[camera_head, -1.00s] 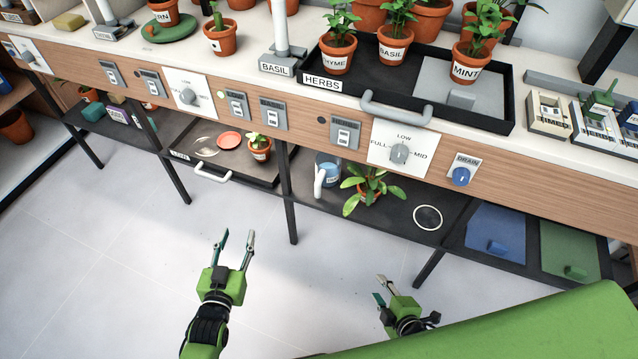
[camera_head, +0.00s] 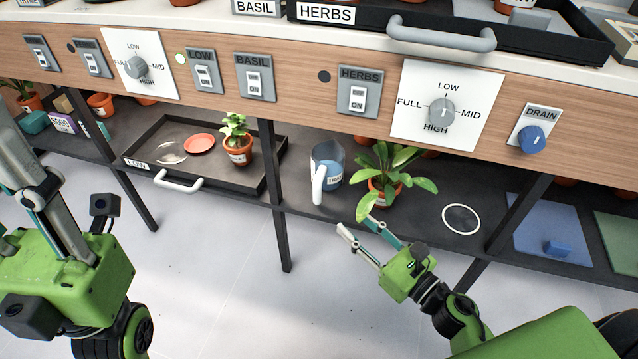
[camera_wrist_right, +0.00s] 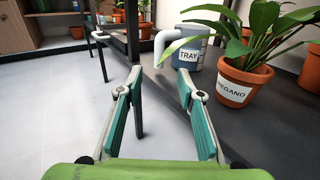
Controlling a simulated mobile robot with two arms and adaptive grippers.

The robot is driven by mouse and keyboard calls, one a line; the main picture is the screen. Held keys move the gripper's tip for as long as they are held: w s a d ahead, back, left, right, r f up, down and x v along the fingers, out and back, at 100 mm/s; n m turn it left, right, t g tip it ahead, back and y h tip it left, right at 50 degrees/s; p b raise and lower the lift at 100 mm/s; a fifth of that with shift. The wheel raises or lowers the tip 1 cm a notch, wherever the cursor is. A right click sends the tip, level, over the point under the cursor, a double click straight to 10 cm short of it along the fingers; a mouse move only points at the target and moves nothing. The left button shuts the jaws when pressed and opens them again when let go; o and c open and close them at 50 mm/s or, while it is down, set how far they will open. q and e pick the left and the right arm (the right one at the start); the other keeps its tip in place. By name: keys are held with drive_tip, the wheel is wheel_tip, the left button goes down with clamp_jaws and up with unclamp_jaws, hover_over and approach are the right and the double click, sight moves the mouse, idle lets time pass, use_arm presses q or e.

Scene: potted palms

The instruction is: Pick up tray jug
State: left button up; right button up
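The tray jug (camera_head: 328,168) is a blue-grey jug with a white handle and a label reading TRAY. It stands upright on the dark lower shelf, left of a leafy potted plant. It also shows in the right wrist view (camera_wrist_right: 188,55), partly behind a leaf. My right gripper (camera_head: 356,226) is open and empty in front of the shelf, below and right of the jug; its fingers (camera_wrist_right: 158,80) point toward the jug. My left gripper (camera_head: 70,215) is large at the left edge, with its fingertips not clearly shown.
The oregano pot (camera_wrist_right: 236,84) stands close to the jug's right, its leaves spreading over. A white ring (camera_head: 461,218) marks the shelf farther right. A black tray (camera_head: 185,180) holds a small plant at left. Dark shelf legs (camera_head: 281,240) stand at the front. The worktop overhangs the shelf.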

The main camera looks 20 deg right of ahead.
sight(320, 194)
drive_tip(key=x, duration=0.7)
drive_tip(key=shift+w+a+r, duration=0.1)
drive_tip(key=shift+w+a, duration=0.05)
drive_tip(key=shift+w, duration=0.15)
drive_tip(key=shift+x, duration=3.1)
clamp_jaws()
